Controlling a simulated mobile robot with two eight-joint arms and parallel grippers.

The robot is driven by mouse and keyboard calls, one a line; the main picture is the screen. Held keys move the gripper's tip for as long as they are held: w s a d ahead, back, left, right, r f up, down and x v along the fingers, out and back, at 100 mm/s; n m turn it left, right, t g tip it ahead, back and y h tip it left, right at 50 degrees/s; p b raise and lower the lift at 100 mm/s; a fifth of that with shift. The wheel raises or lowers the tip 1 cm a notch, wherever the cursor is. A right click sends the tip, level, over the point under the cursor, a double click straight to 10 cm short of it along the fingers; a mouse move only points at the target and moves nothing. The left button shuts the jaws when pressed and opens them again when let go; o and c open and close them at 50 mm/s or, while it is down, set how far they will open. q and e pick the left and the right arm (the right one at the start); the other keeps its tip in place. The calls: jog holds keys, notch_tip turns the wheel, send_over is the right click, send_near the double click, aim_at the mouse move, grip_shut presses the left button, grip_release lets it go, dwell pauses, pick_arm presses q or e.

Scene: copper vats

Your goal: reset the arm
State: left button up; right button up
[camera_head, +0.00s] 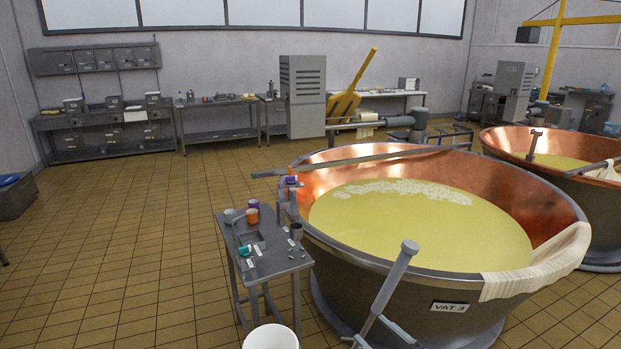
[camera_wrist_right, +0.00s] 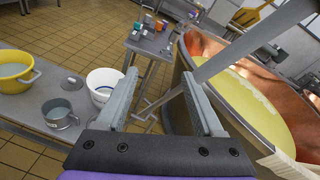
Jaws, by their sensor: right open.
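My right gripper (camera_wrist_right: 160,105) shows clearly in the right wrist view. Its two long grey fingers stand wide apart, and nothing is between them. Beyond the fingers are a small grey table (camera_wrist_right: 152,42) and, to the right, a copper vat. In the head view, a grey jointed bar (camera_head: 392,280) rises at the bottom in front of the vat; I cannot tell whether it is part of my right arm. My left gripper does not show in either view.
The vat marked VAT 3 (camera_head: 400,290) holds yellow liquid, with a cloth (camera_head: 535,272) over its rim. A small table (camera_head: 262,262) carries cups. A white bucket (camera_wrist_right: 103,82), yellow pot (camera_wrist_right: 14,78) and metal pot (camera_wrist_right: 58,113) are nearby. Tiled floor lies open at left.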

jog(key=s+a+f+n+g, duration=0.4)
jog(key=s+n, duration=0.3)
jog(key=n, duration=0.2)
jog(key=s+d+f+n+g+h, duration=0.2)
jog(key=s+d+f+n+h, duration=0.1)
jog(key=s+n, duration=0.4)
jog(key=s+d+f+n+g+h, duration=0.3)
jog(key=s+f+n, duration=0.2)
jog(key=n, duration=0.6)
jog(key=s, duration=0.2)
jog(key=shift+s+h, duration=0.3)
jog(key=shift+f, duration=0.1)
